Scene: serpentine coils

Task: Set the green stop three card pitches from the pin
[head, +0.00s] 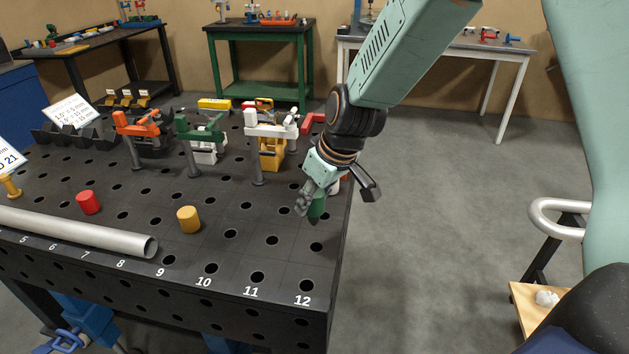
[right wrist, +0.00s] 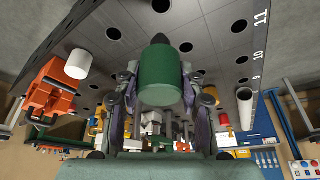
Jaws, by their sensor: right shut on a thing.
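The green stop (head: 316,207) is a short cylinder near the right edge of the black hole-grid table. My right gripper (head: 318,196) is shut on it. In the right wrist view the green stop (right wrist: 161,75) sits between the two fingers. I cannot tell if its lower end touches the table. A brass-coloured pin (head: 11,186) with a round head stands at the table's far left. A white card (head: 72,114) with printed pitch lines leans at the back left; another card (head: 10,155), ending in "21", is cut off by the left edge. My left gripper is out of view.
A red stop (head: 88,202) and a yellow stop (head: 188,219) stand on the table (head: 225,265). A grey pipe (head: 80,232) lies along the numbered front row. Orange (head: 137,124), green (head: 200,135) and white (head: 270,124) clamps stand behind. The front right holes are clear.

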